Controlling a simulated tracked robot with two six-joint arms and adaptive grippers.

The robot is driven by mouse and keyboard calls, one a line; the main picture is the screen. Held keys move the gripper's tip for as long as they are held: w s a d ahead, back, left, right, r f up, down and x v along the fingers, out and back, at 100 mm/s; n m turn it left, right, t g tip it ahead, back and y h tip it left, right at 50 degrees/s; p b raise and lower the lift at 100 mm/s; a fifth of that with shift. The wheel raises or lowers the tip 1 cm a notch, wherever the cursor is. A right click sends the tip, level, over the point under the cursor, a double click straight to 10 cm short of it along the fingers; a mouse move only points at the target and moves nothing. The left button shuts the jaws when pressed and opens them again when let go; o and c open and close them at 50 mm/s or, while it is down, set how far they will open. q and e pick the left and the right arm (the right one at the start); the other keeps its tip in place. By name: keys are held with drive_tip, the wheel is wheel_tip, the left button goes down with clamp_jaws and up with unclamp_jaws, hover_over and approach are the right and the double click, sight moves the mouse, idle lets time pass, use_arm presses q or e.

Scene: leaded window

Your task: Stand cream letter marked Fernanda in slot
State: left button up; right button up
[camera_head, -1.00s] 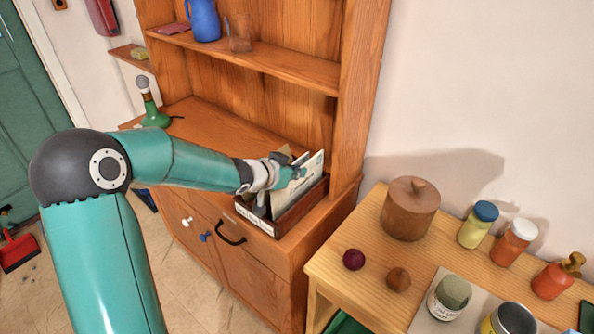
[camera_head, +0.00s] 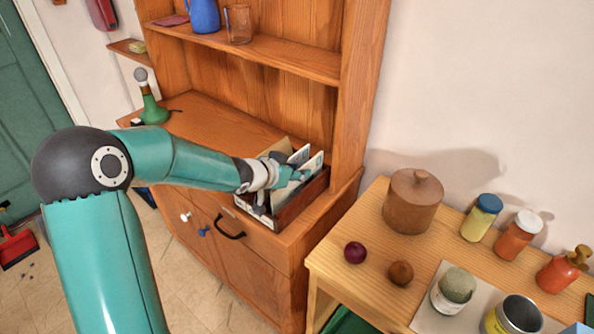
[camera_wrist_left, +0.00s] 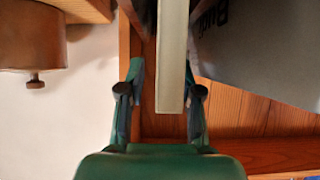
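A dark wooden letter rack (camera_head: 304,204) with pale labels along its front stands on the dresser ledge. Pale envelopes (camera_head: 316,163) stand leaning in it; no name is readable in the head view. My left gripper (camera_head: 290,178) is at the rack, among the envelopes. In the left wrist view, a cream letter (camera_wrist_left: 172,60) shows edge-on between its fingers (camera_wrist_left: 165,98). The fingers are apart, with a clear gap on the letter's left side; it lies close to the right finger. A grey envelope (camera_wrist_left: 255,55) with partly visible dark lettering is beside it. The letter's lower end is hidden in the head view.
The wooden dresser (camera_head: 265,272) has a shelf above the rack holding a blue jug (camera_head: 204,16) and a glass (camera_head: 238,24). A side table at the right carries a brown lidded pot (camera_head: 412,203) and several jars. The dresser ledge left of the rack is mostly clear.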

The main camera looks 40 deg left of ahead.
use_arm(q)
drive_tip(key=v, duration=1.2)
idle(0.7)
